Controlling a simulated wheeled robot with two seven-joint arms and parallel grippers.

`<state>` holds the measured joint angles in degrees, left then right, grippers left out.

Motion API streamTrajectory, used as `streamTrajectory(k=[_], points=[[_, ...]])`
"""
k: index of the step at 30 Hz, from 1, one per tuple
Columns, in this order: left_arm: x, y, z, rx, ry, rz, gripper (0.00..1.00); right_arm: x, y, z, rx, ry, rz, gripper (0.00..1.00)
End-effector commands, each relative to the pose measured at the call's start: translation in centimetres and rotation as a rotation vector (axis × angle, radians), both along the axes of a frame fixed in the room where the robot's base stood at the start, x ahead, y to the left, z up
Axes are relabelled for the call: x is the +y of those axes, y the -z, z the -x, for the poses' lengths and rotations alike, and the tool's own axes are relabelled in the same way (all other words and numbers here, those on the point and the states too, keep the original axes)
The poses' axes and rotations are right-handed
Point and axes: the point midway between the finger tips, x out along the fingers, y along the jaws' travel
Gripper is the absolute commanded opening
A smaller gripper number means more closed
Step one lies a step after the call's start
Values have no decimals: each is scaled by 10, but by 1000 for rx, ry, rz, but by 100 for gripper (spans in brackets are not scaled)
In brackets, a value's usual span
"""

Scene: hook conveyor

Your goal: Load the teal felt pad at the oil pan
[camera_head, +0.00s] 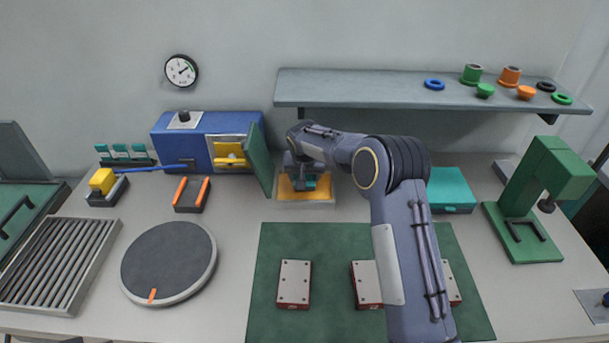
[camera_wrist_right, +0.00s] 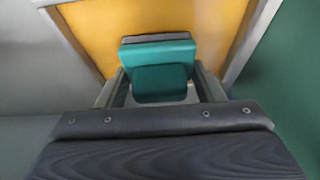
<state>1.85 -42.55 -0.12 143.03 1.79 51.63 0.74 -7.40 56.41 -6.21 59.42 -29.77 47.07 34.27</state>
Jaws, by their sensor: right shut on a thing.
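My right gripper (camera_head: 307,186) reaches to the back of the table, over a shallow pan (camera_head: 320,199) with a yellow-orange inside and a pale rim. In the right wrist view the gripper (camera_wrist_right: 165,92) is shut on a teal felt pad (camera_wrist_right: 160,50) with a dark backing. The pad is over the yellow-orange surface of the pan (camera_wrist_right: 85,28); I cannot tell whether it touches it. In the head view the pad (camera_head: 311,183) shows as a small teal patch by the fingers. My left gripper is not in view.
A blue cabinet (camera_head: 188,135) with an open green door (camera_head: 259,160) stands just left of the pan. Several teal pieces stand in a rack (camera_head: 128,162) at the left. A teal box (camera_head: 451,189) and a green press (camera_head: 537,200) are at the right. A shelf (camera_head: 345,88) hangs above.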

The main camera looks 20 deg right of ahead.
Motion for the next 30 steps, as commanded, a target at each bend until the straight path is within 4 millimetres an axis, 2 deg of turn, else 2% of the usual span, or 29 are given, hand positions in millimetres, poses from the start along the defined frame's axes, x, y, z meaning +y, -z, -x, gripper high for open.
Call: streamTrajectory(k=[30], points=[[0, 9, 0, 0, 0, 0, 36, 0, 10, 0, -1, 0, 0, 43]])
